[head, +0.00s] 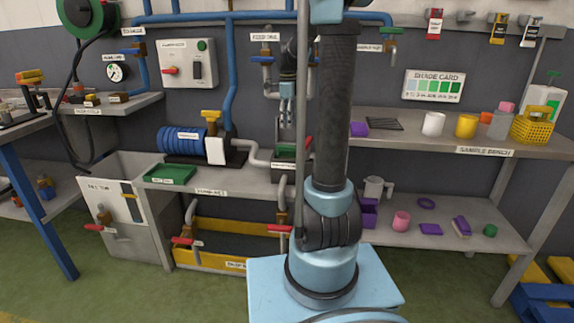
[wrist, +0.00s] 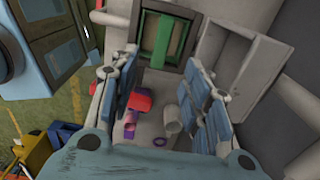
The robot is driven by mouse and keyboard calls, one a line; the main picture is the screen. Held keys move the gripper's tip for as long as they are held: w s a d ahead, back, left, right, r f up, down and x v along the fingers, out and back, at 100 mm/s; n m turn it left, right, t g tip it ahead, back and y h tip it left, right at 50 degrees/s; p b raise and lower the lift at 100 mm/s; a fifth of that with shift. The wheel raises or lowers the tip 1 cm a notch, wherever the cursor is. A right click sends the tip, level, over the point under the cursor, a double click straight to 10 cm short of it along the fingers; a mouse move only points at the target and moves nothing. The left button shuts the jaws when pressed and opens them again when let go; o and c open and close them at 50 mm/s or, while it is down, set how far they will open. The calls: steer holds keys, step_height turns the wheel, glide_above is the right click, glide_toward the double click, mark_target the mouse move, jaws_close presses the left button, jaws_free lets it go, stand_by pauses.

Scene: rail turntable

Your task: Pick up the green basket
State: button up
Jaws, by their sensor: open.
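A green open-framed piece (wrist: 164,38), which looks like the green basket, sits in a dark box at the top of the wrist view, beyond my fingertips. In the head view, a green edge (head: 288,151) shows in a box just left of my arm, which hides part of it. I cannot be sure both are the same thing. My gripper (wrist: 163,85) is open, with its two jointed fingers wide apart and nothing between their tips.
A green tray (head: 170,174) lies on the shelf to the left. A yellow basket (head: 533,127) stands on the right bench. A red part (wrist: 142,101) and a grey cup (wrist: 173,118) show beyond my fingers. Pipes and valves surround the box.

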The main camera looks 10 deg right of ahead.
mark_target(287, 147)
step_height(287, 147, down, 7)
steer(key=shift+f, duration=0.2)
steer(key=shift+w+a+f, duration=0.1)
steer(key=shift+w+f, duration=0.05)
steer(key=shift+f, duration=2.45)
jaws_close()
